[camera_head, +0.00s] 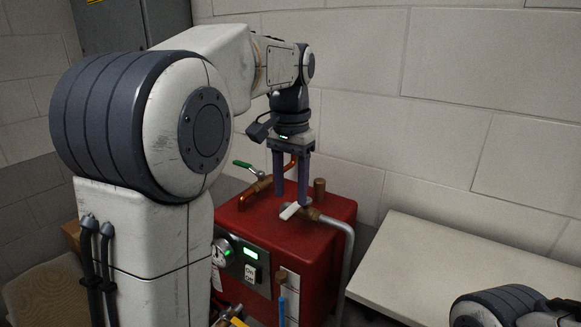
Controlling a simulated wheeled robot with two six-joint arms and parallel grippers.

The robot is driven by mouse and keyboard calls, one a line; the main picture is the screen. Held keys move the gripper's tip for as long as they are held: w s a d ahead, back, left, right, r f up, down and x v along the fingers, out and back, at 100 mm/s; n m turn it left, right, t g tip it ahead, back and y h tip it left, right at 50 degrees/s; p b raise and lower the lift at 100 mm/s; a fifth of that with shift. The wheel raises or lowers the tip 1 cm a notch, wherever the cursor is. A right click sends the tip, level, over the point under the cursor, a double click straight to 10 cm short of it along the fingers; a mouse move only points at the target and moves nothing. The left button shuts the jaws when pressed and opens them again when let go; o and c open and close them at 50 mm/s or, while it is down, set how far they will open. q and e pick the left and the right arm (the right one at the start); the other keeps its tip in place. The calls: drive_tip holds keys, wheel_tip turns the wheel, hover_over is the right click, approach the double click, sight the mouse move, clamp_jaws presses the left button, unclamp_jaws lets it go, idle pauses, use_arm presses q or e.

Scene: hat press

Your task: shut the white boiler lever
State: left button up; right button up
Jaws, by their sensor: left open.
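The white lever (290,211) sits on a brass valve on top of the red boiler (327,245), at the right side of its top. A grey pipe (349,262) runs from this valve down the boiler's side. My left gripper (291,198) points down right at the white lever, with its two fingers apart and nothing visible held between them. The right finger's tip overlaps the lever and valve in the picture; I cannot tell whether it touches. My right gripper is out of view.
A green-handled valve (248,168) on a copper pipe stands at the boiler's back left. The boiler front has a gauge (222,252) and a switch panel (251,263). A pale tabletop (470,265) lies to the right. A block wall (440,100) closes the back.

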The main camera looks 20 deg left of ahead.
sight(291, 208)
use_arm(q)
wheel_tip(291, 208, up, 8)
idle(0.6)
drive_tip(key=s+d+f+m+b, duration=0.2)
drive_tip(key=s+d+f+b, duration=0.1)
drive_tip(key=d+f, duration=0.45)
drive_tip(key=s+d+f+m+b, duration=0.1)
drive_tip(key=s+d+f+b, duration=0.1)
drive_tip(key=s+d+f, duration=0.5)
drive_tip(key=s+d+f+m+b, duration=0.1)
drive_tip(key=s+d+f+b, duration=0.1)
drive_tip(key=s+f, duration=0.4)
drive_tip(key=s+d+f+m+h+b, duration=0.1)
drive_tip(key=s+f, duration=0.5)
drive_tip(key=f, duration=0.7)
drive_tip(key=shift+s+d+f+b, duration=0.3)
drive_tip(key=shift+d+b, duration=0.1)
drive_tip(key=shift+b, duration=0.3)
